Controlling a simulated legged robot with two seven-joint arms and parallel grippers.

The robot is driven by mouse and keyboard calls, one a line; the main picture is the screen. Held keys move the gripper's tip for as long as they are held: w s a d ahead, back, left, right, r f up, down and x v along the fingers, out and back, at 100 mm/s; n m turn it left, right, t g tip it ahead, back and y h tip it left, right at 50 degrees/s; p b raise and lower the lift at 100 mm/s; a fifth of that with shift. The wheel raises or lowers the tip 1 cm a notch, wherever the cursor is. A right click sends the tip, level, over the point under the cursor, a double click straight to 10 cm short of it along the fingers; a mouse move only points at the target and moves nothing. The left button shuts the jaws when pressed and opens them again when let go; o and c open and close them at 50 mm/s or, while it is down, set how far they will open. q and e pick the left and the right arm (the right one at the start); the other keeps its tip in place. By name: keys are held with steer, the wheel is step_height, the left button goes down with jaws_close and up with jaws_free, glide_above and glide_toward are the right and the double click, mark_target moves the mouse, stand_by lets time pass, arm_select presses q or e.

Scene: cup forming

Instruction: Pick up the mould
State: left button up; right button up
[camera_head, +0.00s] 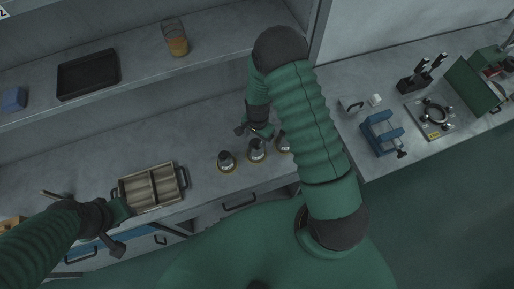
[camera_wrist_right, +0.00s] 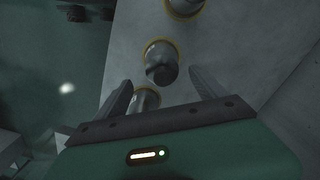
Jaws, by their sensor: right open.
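Three metal cup-shaped moulds with yellowish rims at their bases stand in a row on the grey bench. In the head view they are the left mould (camera_head: 227,161), the middle mould (camera_head: 256,150) and the right mould (camera_head: 283,146), partly hidden by my right arm. My right gripper (camera_head: 254,132) is open and empty just behind the middle one. In the right wrist view, the fingers (camera_wrist_right: 161,77) spread apart; one mould (camera_wrist_right: 161,60) shows at the fingertips, another (camera_wrist_right: 146,98) is partly hidden by the gripper body, and a third (camera_wrist_right: 185,6) is cut off at the top. My left gripper (camera_head: 110,225) hangs near the bench's front edge, its jaws unclear.
A beige divided tray (camera_head: 152,187) with dark handles lies left of the moulds. The shelf above holds a black tray (camera_head: 88,75), an amber beaker (camera_head: 175,38) and a blue block (camera_head: 14,99). A blue vice (camera_head: 381,133) stands on the right bench.

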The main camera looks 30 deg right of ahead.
mark_target(255, 145)
steer(key=f, duration=0.1)
steer(key=f+p, duration=0.2)
steer(key=f, duration=0.1)
steer(key=shift+w+a, duration=0.25)
steer(key=shift+a, duration=0.15)
steer(key=shift+s+a+f, duration=0.1)
steer(key=shift+f, duration=0.25)
arm_select(q)
steer(key=shift+w+a+r, duration=0.1)
steer(key=shift+a+r, duration=0.15)
steer(key=shift+r, duration=0.25)
steer(key=shift+a+r, duration=0.25)
steer(key=shift+r, duration=0.25)
arm_select(e)
steer(key=shift+c, duration=0.4)
steer(key=shift+d+f, duration=0.1)
steer(key=shift+d, duration=0.25)
steer(key=c, duration=0.7)
arm_select(q)
steer(key=shift+w+d, duration=0.15)
arm_select(e)
steer(key=shift+a, duration=0.15)
jaws_close()
